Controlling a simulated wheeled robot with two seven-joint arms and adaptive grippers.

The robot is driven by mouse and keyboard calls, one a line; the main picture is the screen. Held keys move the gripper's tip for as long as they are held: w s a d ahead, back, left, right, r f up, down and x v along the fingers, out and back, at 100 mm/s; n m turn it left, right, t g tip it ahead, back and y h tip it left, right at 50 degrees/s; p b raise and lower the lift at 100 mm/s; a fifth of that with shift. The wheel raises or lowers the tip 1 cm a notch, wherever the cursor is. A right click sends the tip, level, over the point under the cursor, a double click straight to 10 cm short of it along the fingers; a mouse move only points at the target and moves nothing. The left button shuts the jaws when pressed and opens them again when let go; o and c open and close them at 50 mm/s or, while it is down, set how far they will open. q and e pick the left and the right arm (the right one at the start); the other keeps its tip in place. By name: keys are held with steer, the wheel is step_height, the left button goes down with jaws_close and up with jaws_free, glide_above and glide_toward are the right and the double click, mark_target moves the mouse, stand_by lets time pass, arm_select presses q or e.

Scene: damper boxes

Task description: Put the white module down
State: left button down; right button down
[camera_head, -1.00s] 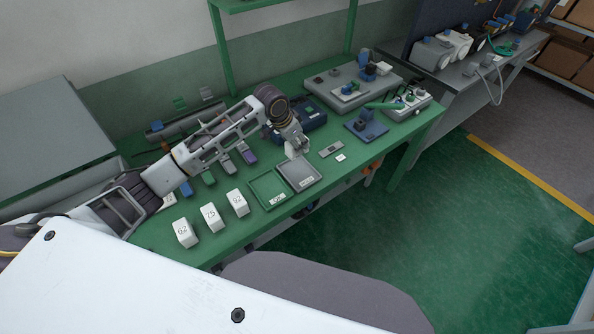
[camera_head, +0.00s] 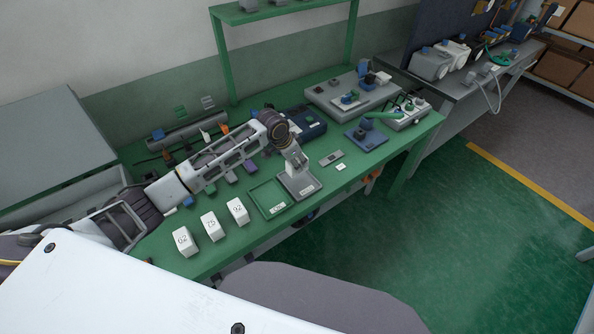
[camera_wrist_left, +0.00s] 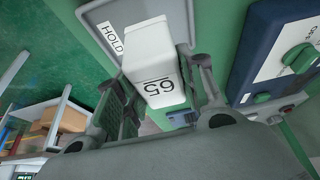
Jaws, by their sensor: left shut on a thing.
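The white module (camera_wrist_left: 155,65) is between the fingers of my left gripper (camera_wrist_left: 160,92); its number appears upside down and seems to read 65. In the head view, my left gripper (camera_head: 291,170) points down over the grey tray (camera_head: 306,191), shut on the module, which shows only in part. In the wrist view the grey tray (camera_wrist_left: 98,14) carries a HOLD label and lies beneath the module's far end. I cannot tell whether the module touches the tray's floor. My right gripper is not in view.
A green tray (camera_head: 262,194) adjoins the grey one on the left. Three white modules (camera_head: 210,226) stand in a row further left. A blue device (camera_head: 306,125) sits behind the gripper. A small grey part (camera_head: 331,158) lies to the right, near the bench's front edge.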

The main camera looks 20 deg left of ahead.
arm_select(q)
steer(key=shift+f, duration=0.75)
steer(key=shift+f, duration=1.85)
steer(key=shift+f, duration=0.15)
steer(key=c, duration=0.9)
jaws_free()
steer(key=shift+r, duration=0.2)
steer(key=v, duration=1.2)
steer(key=shift+o, duration=0.4)
steer(key=shift+f, duration=0.1)
